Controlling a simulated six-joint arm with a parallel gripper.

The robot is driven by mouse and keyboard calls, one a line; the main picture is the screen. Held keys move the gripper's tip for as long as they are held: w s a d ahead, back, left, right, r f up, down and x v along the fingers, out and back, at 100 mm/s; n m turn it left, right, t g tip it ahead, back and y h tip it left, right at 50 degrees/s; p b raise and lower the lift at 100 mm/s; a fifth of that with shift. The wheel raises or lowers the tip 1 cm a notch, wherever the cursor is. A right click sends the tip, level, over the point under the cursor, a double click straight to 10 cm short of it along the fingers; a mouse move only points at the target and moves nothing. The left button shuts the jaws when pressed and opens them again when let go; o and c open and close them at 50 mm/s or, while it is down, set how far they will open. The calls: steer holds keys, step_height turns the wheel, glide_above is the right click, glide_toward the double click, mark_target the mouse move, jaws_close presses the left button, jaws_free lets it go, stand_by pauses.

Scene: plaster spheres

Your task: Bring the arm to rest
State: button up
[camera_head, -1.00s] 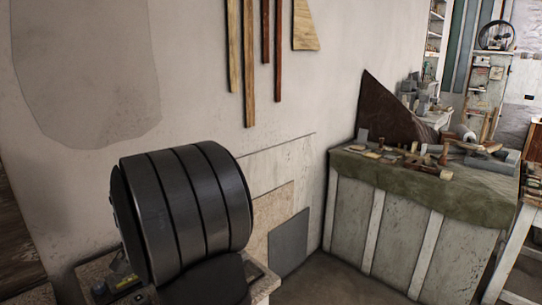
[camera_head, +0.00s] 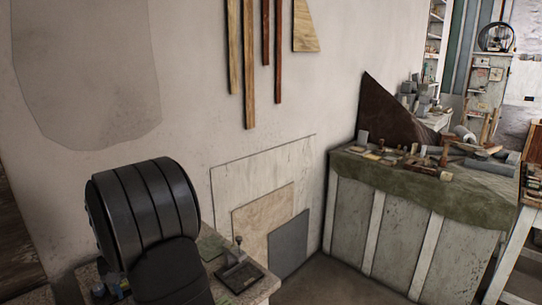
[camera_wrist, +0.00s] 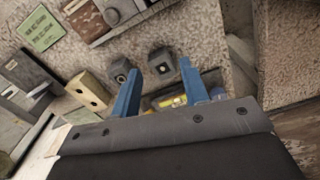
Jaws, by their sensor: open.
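My gripper (camera_wrist: 160,70) shows in the wrist view with its two blue fingers apart and nothing held between them. It hangs over a speckled bench top (camera_wrist: 197,20). My dark, ribbed arm fills the lower left of the head view and hides the gripper there.
A beige block with holes (camera_wrist: 88,90) and a green label (camera_wrist: 39,32) are to the left. In the head view, a cloth-covered bench (camera_head: 420,185) stands right, beyond open floor.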

steer(key=f+n, duration=0.1)
steer(key=a+f, duration=0.1)
steer(key=shift+a+f+n, duration=0.2)
steer(key=shift+f+n, duration=0.1)
steer(key=shift+n, duration=0.1)
stand_by(0.8)
steer(key=shift+o, duration=0.5)
steer(key=o, duration=0.3)
steer(key=shift+d+r, duration=0.1)
steer(key=shift+r, duration=0.05)
steer(key=o, duration=0.9)
steer(key=s+d+r, duration=0.1)
steer(key=d+r, duration=0.3)
steer(key=r, duration=0.1)
steer(key=shift+s+r, duration=0.3)
steer(key=s+d+r, duration=0.3)
steer(key=d+r, duration=0.3)
step_height(320, 180, down, 10)
steer(key=shift+s+n, duration=0.2)
steer(key=shift+n, duration=0.1)
